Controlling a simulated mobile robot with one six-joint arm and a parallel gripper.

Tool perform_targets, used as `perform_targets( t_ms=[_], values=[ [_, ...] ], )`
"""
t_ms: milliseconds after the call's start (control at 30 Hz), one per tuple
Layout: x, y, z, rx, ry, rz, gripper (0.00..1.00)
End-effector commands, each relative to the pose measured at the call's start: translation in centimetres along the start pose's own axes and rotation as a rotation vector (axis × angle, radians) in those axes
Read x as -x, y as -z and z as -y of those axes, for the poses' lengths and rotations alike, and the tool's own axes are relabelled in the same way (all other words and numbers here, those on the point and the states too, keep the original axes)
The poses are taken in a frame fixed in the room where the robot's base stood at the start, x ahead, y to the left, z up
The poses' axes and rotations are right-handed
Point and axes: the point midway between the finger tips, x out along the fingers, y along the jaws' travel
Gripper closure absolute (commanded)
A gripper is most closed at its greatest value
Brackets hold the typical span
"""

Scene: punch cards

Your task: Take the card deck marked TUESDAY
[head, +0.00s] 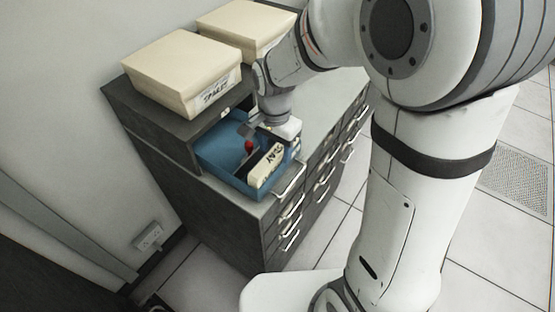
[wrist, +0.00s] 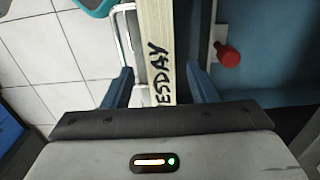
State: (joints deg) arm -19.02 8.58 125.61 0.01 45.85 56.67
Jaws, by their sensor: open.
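A cream card deck (head: 266,167) stands in the open blue drawer (head: 222,160), at its right side. In the wrist view the deck (wrist: 159,40) shows black hand lettering that reads "ESDAY"; my gripper hides the start of the word. My gripper (wrist: 160,82) is open, with one blue finger on each side of the deck. Gaps show between the deck and the fingers, and I see no firm contact. In the head view my gripper (head: 278,132) is over the back of the drawer and covers part of the deck.
A red knob (head: 248,146) is in the drawer left of the deck; it also shows in the wrist view (wrist: 229,56). Two cream boxes (head: 180,70) sit on top of the dark cabinet (head: 165,125). Drawer handles (head: 290,222) stick out at the front.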

Motion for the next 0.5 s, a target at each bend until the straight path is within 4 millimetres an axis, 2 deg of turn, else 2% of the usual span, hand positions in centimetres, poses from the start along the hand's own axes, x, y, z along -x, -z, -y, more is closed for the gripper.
perform_targets(
  t_ms=[133,367,500],
  values=[
    [-1.33,-0.01,0.01,0.001,-0.001,0.000,0.47],
    [-1.49,0.00,0.03,0.001,0.001,-0.001,0.47],
    [-1.47,0.00,0.03,0.001,0.001,-0.001,0.58]
  ],
)
